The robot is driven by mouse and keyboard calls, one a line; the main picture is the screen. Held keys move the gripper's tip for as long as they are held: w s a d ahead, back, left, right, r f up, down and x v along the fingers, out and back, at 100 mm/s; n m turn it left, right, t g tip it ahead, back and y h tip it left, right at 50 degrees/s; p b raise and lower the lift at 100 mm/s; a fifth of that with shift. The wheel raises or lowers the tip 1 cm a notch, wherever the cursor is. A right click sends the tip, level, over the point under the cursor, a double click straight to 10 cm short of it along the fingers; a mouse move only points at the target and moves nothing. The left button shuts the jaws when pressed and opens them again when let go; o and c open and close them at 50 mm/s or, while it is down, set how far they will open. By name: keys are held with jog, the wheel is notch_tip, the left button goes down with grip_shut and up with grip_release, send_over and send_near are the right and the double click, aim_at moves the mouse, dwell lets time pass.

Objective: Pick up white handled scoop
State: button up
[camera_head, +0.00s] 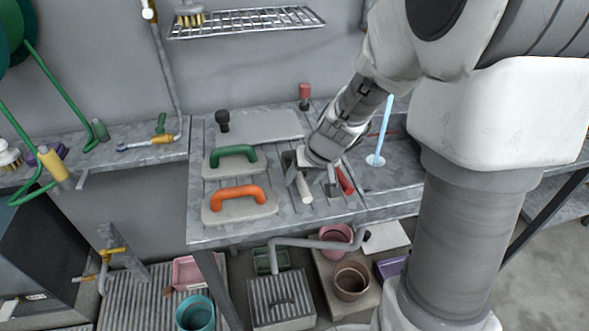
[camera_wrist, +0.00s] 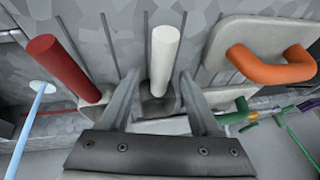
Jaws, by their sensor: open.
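The white-handled scoop (camera_head: 304,187) lies on the grey metal worktop, its handle pointing toward the front edge. In the wrist view its white handle (camera_wrist: 164,62) stands between my gripper's fingers, and its dark head (camera_wrist: 158,105) is nearer the palm. My gripper (camera_head: 318,178) is open above the worktop at the scoop; in the wrist view its two fingers (camera_wrist: 152,92) are on either side of the scoop with gaps. I cannot tell how high the fingertips are over the handle.
A red-handled tool (camera_head: 345,181) lies close to the right of the scoop. An orange-handled float (camera_head: 238,197) and a green-handled float (camera_head: 233,160) lie to the left. A light blue rod (camera_head: 384,130) stands to the right. A wire shelf (camera_head: 245,23) hangs on the wall above.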

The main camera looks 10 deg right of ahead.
grip_shut()
jog(key=shift+r, duration=0.15)
dwell(0.4)
